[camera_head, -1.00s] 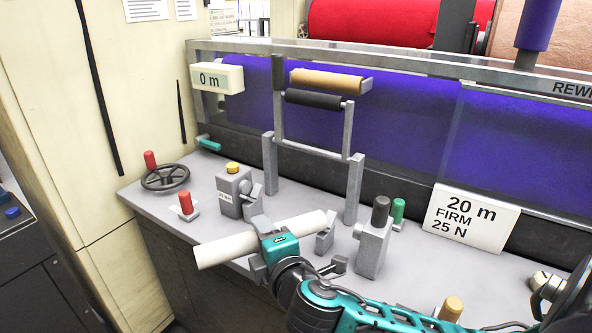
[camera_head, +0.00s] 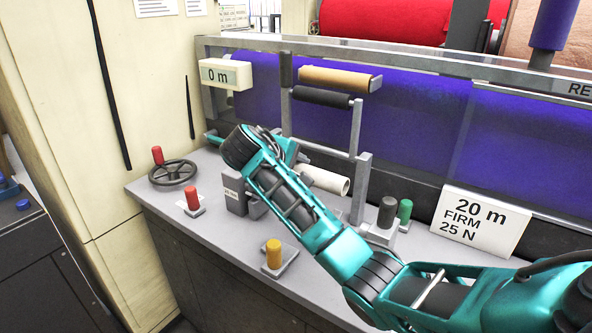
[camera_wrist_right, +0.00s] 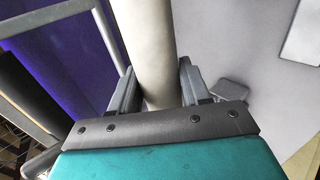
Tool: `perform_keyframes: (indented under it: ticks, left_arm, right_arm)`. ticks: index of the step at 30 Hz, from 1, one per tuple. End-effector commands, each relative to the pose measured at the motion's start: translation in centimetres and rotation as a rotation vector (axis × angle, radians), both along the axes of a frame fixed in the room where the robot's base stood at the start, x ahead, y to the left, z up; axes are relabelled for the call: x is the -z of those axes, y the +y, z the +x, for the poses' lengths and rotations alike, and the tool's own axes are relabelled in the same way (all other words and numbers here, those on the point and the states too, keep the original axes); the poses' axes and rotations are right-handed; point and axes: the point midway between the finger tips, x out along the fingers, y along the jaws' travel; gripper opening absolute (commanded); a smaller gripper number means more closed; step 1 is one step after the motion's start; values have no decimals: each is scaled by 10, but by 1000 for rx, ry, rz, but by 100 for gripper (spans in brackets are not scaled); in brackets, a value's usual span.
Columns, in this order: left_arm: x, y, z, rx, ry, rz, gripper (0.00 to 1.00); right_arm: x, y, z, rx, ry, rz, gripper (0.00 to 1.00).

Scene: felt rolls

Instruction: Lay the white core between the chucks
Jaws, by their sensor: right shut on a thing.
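The white core (camera_head: 325,180) is a pale hollow tube, partly hidden behind my right arm in the head view. In the right wrist view the core (camera_wrist_right: 157,45) runs between the two fingers of my right gripper (camera_wrist_right: 156,85), which is shut on it. In the head view the gripper's fingers are hidden behind my arm. The grey left chuck block (camera_head: 235,192) is partly covered by my arm. The right chuck block (camera_head: 382,234), with a dark knob, stands to the right of the core's visible end. Whether the core touches either chuck cannot be told. My left gripper is not in view.
Grey posts (camera_head: 361,185) carry a tan roller (camera_head: 335,78) and a dark roller (camera_head: 318,97) behind the core. A handwheel (camera_head: 172,173), a red knob (camera_head: 193,198) and a yellow knob (camera_head: 273,253) stand on the bench. A 20 m sign (camera_head: 470,219) is at right.

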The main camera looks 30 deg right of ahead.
Motion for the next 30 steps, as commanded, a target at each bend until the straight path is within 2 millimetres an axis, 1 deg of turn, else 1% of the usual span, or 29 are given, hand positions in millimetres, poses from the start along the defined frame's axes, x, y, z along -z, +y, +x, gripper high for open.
perform_keyframes:
  ticks: [5, 8, 11, 21, 27, 30]
  left_arm:
    - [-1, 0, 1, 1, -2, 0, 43]
    - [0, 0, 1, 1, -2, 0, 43]
    - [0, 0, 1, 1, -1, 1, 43]
    - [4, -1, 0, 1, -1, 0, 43]
    - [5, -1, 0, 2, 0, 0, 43]
    - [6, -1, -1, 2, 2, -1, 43]
  right_arm:
    - [-2, 1, -1, -2, -2, 2, 0]
    - [3, 1, -1, -2, 0, 2, 0]
    - [12, 1, -1, -3, 1, 2, 0]
    - [50, 1, -1, -2, 1, 1, 0]
    - [67, 1, -1, -1, 0, 0, 0]
    - [72, 1, -1, -3, -1, 0, 0]
